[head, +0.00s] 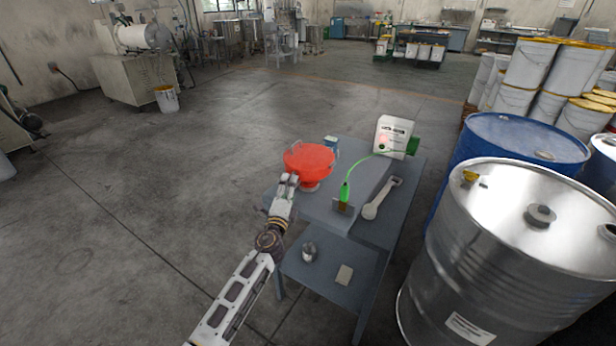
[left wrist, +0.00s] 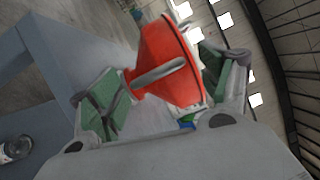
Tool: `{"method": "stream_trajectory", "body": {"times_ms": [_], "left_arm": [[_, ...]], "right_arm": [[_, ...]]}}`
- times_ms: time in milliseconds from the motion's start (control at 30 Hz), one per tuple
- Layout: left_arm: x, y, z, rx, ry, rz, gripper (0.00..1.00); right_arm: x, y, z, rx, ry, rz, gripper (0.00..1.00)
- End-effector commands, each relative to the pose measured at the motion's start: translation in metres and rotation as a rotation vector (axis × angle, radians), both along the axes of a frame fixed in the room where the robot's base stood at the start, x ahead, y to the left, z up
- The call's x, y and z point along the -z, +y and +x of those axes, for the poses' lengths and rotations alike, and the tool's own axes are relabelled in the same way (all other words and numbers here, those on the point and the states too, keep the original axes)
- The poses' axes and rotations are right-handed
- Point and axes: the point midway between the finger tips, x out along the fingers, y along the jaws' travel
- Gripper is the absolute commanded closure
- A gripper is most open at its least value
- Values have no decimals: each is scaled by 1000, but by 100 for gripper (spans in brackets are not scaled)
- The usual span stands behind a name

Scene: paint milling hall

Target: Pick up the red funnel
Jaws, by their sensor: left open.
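The red funnel (head: 308,158) stands at the far left part of a grey table (head: 325,205). My left gripper (head: 289,183) is at its near left side. In the left wrist view the funnel (left wrist: 168,62) lies between the two green-padded fingers of the open left gripper (left wrist: 160,92). Its narrower lower part and a grey loop-like handle show between the pads. I cannot tell whether either pad touches it. My right gripper is not in view.
A steel drum (head: 510,250) and blue drum (head: 525,143) stand close on the right.

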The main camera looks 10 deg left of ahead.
Motion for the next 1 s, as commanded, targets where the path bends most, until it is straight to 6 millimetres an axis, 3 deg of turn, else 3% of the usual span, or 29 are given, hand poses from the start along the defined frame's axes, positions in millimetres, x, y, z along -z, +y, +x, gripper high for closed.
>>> {"method": "stream_trajectory", "body": {"times_ms": [333, 867, 1000], "left_arm": [[-3, 0, 24, 0, -1, 0, 22], [-3, 1, 25, 0, 0, 0, 22], [-3, 1, 25, 0, 0, 0, 39]], "right_arm": [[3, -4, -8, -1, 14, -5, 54], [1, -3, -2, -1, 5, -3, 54], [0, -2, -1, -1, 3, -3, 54]]}}
